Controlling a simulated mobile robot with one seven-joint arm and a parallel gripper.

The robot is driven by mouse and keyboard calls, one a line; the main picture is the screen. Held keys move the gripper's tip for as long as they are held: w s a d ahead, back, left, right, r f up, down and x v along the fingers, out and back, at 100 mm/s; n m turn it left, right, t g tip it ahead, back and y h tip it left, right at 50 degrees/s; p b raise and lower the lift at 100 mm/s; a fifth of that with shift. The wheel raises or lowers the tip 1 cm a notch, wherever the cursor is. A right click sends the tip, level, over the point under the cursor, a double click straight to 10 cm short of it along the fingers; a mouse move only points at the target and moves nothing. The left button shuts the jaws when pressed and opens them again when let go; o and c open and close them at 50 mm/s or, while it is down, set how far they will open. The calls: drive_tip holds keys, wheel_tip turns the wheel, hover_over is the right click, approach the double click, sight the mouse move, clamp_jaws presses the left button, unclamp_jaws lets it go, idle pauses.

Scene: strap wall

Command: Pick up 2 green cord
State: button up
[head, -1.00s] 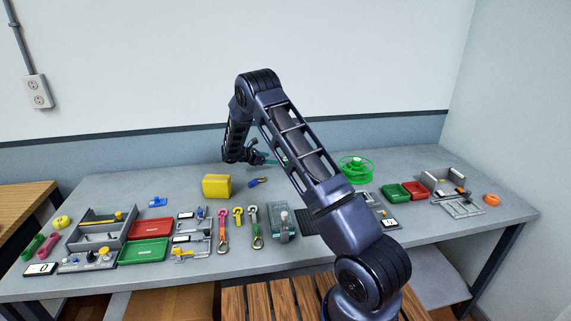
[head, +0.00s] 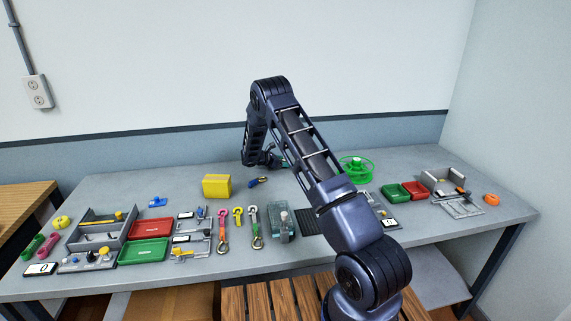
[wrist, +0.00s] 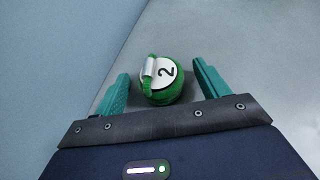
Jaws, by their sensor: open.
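The green cord (wrist: 158,92) shows in the wrist view as a round green bundle with a white top marked "2" and a white-and-green piece at its left side. It lies on the grey table, just ahead of my gripper. My gripper (wrist: 159,88) is open, with one teal finger on each side of the cord and visible gaps to both. In the head view my gripper (head: 280,162) is low over the back of the table, mostly hidden behind my arm. I cannot make out the numbered cord in the head view.
The blue wall is close behind. Trays, straps and tools fill the table's front (head: 150,270).

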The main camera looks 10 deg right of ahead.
drive_tip(key=shift+w+d+f, duration=0.1)
drive_tip(key=shift+d, duration=0.2)
drive_tip(key=c, duration=1.1)
drive_tip(key=shift+o, duration=0.2)
